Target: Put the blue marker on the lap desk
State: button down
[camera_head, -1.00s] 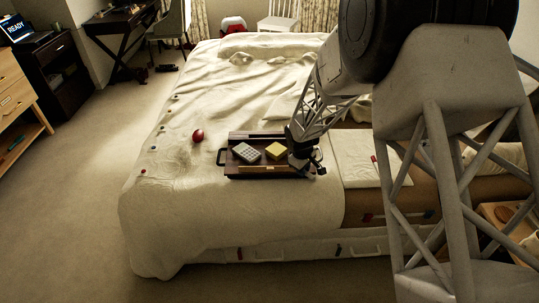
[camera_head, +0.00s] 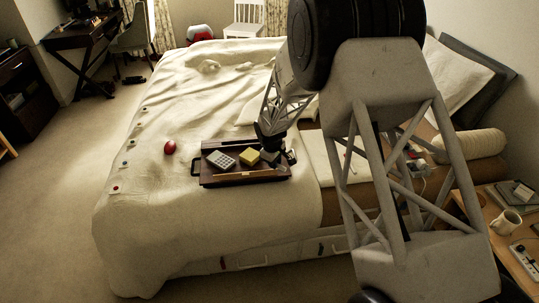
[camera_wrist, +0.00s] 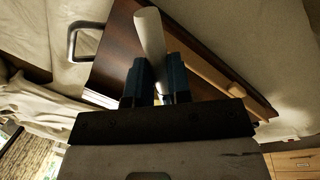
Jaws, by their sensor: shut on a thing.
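My gripper (camera_wrist: 155,85) is shut on a pale white cylinder, which I take to be the marker (camera_wrist: 150,35); no blue shows on its visible part. In the wrist view it stands up between the two blue-grey fingers, and its lower part is hidden by them. The dark brown lap desk (camera_wrist: 112,45) lies behind it in that view. In the head view the lap desk (camera_head: 208,178) rests on the bed, and my gripper (camera_head: 268,148) is at its right part. Whether the marker touches the desk I cannot tell.
On the lap desk are a grey calculator-like block (camera_head: 221,160) and a yellow block (camera_head: 248,155). A red ball-like thing (camera_head: 169,147) lies on the bed (camera_head: 150,215) left of the desk. A nightstand with a mug (camera_head: 506,221) stands at the right.

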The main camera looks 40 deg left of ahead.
jog(key=w+a, duration=0.4)
jog(key=w+a+f, duration=0.1)
jog(key=w+a, duration=0.1)
jog(key=a, duration=0.1)
jog(key=shift+w+a, duration=0.1)
jog(key=shift+w, duration=0.3)
jog(key=shift+f, duration=1.75)
jog(key=shift+f, duration=0.15)
jog(key=c, duration=1.1)
grip_release()
jog(key=shift+o, duration=0.2)
notch_tip(320, 180, up, 12)
jog(key=s, duration=0.1)
jog(key=shift+s, duration=0.4)
jog(key=shift+a, duration=0.1)
